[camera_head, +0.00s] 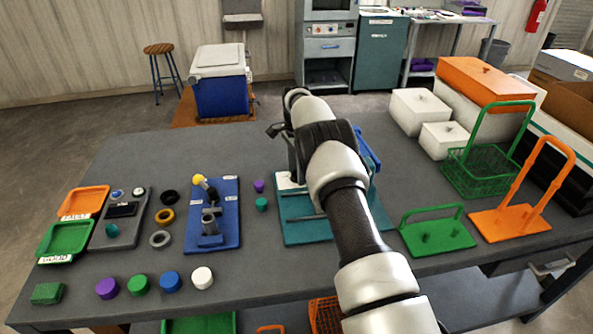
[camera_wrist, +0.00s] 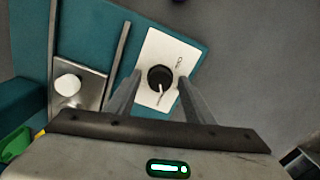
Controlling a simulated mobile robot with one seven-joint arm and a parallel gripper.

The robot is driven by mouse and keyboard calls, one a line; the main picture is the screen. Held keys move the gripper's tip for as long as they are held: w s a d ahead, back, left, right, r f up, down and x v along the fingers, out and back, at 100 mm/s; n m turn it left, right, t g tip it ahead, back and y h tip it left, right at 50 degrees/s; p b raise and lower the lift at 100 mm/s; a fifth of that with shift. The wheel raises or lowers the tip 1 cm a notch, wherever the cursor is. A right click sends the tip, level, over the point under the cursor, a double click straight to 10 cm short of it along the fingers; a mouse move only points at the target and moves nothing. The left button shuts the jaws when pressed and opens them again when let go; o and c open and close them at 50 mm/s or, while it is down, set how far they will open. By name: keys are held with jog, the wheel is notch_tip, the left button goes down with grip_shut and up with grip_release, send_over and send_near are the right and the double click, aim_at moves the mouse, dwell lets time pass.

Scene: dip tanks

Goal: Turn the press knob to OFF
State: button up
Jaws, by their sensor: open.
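The press knob (camera_wrist: 160,77) is a round black knob with a pale pointer line, on a white plate (camera_wrist: 171,57) with small lettering that I cannot read surely. The pointer aims toward the bottom of the wrist view. My gripper (camera_wrist: 160,82) is open, with one finger on each side of the knob; I cannot tell whether they touch it. In the head view, the white plate (camera_head: 287,181) shows at the left of the teal press base (camera_head: 305,232), and my arm hides the knob and most of the press.
A pale round part (camera_wrist: 68,85) sits on a metal block beside a teal rail. A blue fixture (camera_head: 213,240) stands left of the press, with purple and teal pieces between. A green holder (camera_head: 437,238) and an orange holder (camera_head: 510,222) stand to the right.

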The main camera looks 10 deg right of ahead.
jog(key=c, duration=1)
jog(key=shift+c, duration=0.2)
